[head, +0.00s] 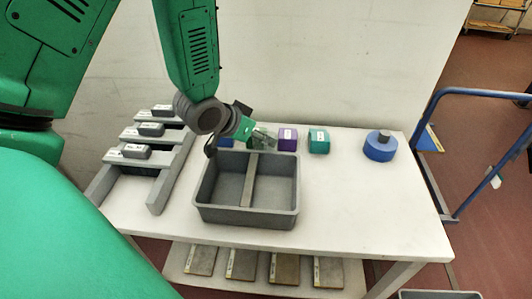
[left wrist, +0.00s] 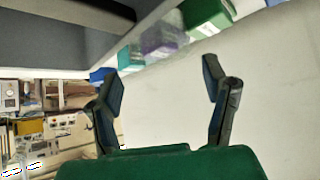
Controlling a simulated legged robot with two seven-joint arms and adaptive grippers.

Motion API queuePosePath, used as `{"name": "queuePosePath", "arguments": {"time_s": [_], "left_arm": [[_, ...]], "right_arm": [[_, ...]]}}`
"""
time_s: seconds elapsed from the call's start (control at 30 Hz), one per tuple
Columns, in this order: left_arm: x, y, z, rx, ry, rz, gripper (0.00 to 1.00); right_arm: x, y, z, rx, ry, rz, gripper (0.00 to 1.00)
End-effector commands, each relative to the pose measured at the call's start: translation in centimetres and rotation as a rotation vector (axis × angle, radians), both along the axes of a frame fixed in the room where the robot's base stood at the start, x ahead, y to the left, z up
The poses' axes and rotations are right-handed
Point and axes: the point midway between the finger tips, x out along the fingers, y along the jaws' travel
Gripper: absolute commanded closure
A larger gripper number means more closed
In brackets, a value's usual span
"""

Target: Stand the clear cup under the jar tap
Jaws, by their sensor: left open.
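I see no clear cup and no jar with a tap in either view. My left gripper (head: 264,138) hangs at the back edge of the divided grey bin, in front of the row of small coloured boxes. In the left wrist view the left gripper (left wrist: 165,80) has its two dark fingers spread, with nothing between them. The fingers and wrist partly hide the boxes at the left of the row in the head view. My right gripper is not in view.
A grey divided bin (head: 247,222) stands on the white table (head: 350,215). Purple (head: 287,139) and teal (head: 319,140) boxes stand behind it. A blue round object with a grey top (head: 380,146) is at right. A grey slotted rack (head: 163,187) is at left. The table's front right is clear.

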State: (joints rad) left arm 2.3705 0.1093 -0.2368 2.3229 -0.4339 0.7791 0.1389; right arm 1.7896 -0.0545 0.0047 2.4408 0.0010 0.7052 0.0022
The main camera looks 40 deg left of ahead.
Motion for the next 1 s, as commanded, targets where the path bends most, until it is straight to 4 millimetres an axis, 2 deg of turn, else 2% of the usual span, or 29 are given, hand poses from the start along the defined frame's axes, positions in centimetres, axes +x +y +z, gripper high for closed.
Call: {"name": "queuePosePath", "arguments": {"time_s": [0.3, 0.63, 0.67, 0.73, 0.77, 1.0], "left_arm": [[2.4, 0.1, -3.6, 0.001, 0.001, -0.001, 0.32], [3.0, 0.0, -4.2, 0.0, -0.001, 0.0, 0.32], [3.0, 0.0, -4.2, 0.0, 0.0, 0.0, 0.36], [3.0, 0.0, -4.2, 0.0, 0.0, 0.0, 0.6], [3.0, 0.0, -4.2, 0.0, 0.0, 0.0, 0.67], [3.0, 0.0, -4.3, 0.0, 0.001, 0.0, 0.7]], "right_arm": [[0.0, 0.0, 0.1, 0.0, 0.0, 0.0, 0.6], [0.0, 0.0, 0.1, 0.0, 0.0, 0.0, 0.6], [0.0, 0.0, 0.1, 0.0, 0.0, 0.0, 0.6], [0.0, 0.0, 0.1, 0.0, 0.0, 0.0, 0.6], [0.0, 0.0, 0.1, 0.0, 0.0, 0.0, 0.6], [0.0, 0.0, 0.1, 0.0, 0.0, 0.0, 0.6]]}}
